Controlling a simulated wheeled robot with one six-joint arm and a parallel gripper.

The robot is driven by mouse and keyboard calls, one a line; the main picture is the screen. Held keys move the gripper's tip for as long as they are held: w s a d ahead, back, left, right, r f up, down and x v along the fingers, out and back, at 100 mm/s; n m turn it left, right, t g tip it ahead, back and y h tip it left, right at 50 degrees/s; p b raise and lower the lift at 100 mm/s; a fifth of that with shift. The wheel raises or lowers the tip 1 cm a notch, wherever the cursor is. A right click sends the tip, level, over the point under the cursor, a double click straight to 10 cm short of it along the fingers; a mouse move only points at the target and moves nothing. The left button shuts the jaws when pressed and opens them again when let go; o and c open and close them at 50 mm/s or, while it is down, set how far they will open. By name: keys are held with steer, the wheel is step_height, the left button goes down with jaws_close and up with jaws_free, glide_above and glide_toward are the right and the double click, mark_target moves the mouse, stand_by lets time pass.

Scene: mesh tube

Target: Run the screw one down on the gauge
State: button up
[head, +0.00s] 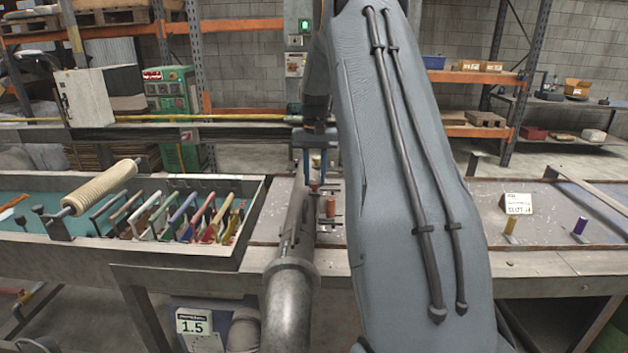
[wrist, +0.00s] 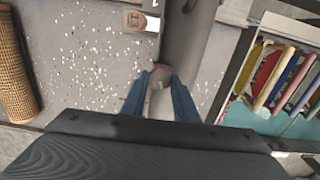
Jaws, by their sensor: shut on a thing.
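My gripper (head: 315,165) has two blue fingers and points down over the bench beside the grey pipe (head: 287,270). In the wrist view my gripper (wrist: 160,98) is shut on a small pale, brownish round knob (wrist: 160,77), which I take as the screw's head. The fingers hide its sides, and its thread cannot be seen. The knob sits at the near end of a grey tube (wrist: 188,35). An orange-brown cylinder (head: 331,207) stands just below and right of my fingers in the head view. I cannot make out a gauge scale.
A tray (head: 255,215) of coloured frames and a tan roll (head: 100,188) stand left. A white card (head: 518,203), yellow post (head: 511,226) and purple post (head: 580,226) stand right.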

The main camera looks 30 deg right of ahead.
steer(key=m+b, duration=0.1)
steer(key=m, duration=0.4)
steer(key=shift+m, duration=0.4)
steer(key=m+b, duration=0.2)
steer(key=m, duration=0.4)
steer(key=shift+d, duration=0.1)
steer(key=m+b, duration=0.1)
steer(key=m, duration=0.5)
steer(key=shift+s+m, duration=0.15)
steer(key=shift+m, duration=0.15)
steer(key=shift+o, duration=0.2)
steer(key=m+b, duration=0.1)
steer(key=m, duration=0.4)
steer(key=shift+m, duration=0.3)
steer(key=shift+c, duration=0.2)
steer(key=o, duration=1.1)
steer(key=shift+c, duration=0.2)
steer(key=shift+r, duration=0.15)
